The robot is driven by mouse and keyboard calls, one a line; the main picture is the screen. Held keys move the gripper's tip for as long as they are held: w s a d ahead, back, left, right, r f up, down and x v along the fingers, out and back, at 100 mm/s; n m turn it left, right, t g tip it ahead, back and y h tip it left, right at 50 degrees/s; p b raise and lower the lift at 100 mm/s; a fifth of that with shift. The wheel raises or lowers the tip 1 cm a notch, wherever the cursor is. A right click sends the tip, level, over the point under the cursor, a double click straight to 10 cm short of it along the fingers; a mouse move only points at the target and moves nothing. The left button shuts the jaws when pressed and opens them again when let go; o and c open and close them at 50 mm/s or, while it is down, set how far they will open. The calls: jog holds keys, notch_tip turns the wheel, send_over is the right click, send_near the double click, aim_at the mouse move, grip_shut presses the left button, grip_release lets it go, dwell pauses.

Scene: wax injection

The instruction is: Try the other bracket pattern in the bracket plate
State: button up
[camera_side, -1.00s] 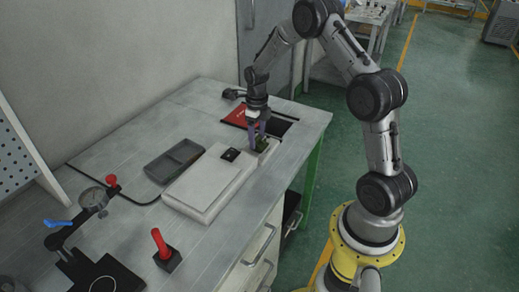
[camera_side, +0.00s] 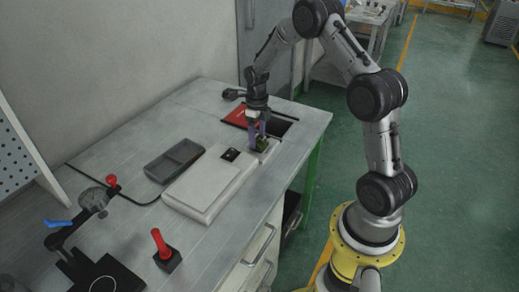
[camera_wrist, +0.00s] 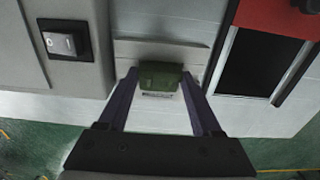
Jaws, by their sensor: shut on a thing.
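My gripper (camera_side: 257,134) is shut on a dark green bracket pattern (camera_wrist: 160,76), with one purple-grey finger on each side of it. In the side view, the green pattern (camera_side: 262,146) shows low between the fingers, at the light grey bracket plate (camera_side: 269,155). In the wrist view, the pattern overlaps the middle of the plate (camera_wrist: 135,53), and a small slotted patch shows just below it. I cannot tell whether the pattern is seated in the plate or just above it.
On the other side are a dark rectangular opening (camera_wrist: 258,62) and a red panel (camera_wrist: 275,15). A grey tray (camera_side: 174,160) and a red-handled lever (camera_side: 160,243) are on the bench.

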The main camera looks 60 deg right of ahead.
jog(key=shift+r, duration=2.3)
